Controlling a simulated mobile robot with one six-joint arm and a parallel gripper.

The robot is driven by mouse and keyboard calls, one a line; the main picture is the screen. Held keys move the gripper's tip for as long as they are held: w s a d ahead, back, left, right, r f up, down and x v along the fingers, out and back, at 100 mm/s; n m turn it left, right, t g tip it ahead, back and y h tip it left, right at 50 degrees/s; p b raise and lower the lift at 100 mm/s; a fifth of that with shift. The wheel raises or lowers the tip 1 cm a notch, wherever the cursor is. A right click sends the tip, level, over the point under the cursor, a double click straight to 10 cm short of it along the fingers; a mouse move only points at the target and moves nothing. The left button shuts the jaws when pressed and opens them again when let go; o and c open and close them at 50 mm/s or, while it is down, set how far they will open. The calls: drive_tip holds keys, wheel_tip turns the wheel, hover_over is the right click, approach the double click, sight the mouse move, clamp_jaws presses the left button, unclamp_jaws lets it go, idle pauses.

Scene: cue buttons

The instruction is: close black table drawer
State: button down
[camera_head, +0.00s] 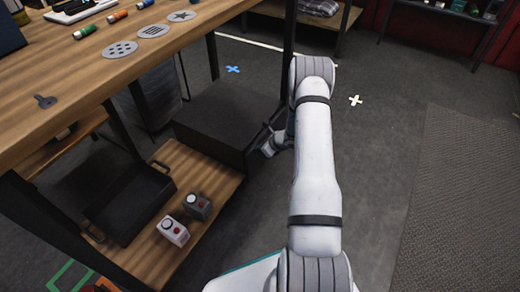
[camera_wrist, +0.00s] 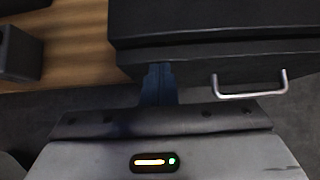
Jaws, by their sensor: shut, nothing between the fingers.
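The black table drawer (camera_head: 222,122) is a dark box under the wooden table, above the lower shelf. In the wrist view its black front (camera_wrist: 215,62) fills the upper right, with a silver bar handle (camera_wrist: 250,92) at the right. I cannot tell how far it stands out. My gripper (camera_head: 270,145) is at the right end of this front in the head view, partly hidden by my arm. In the wrist view the shut, empty fingers (camera_wrist: 158,72) point at the lower left part of the front, left of the handle; whether they touch it is unclear.
The wooden tabletop (camera_head: 120,75) overhangs at the left, with dark legs. On the lower shelf (camera_head: 190,160) are a black tray (camera_head: 130,195), a white button box (camera_head: 173,232) and a dark button box (camera_head: 198,205).

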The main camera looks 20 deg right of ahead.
drive_tip(key=shift+w+a+r, duration=0.1)
drive_tip(key=shift+w+r, duration=0.05)
drive_tip(key=shift+w, duration=0.2)
drive_tip(key=s+d+r+p, duration=0.3)
drive_tip(key=s+d+r, duration=0.3)
drive_tip(key=s, duration=0.3)
drive_tip(key=shift+s+d+r+p, duration=0.3)
drive_tip(key=shift+d+r, duration=0.1)
drive_tip(key=shift+d, duration=0.15)
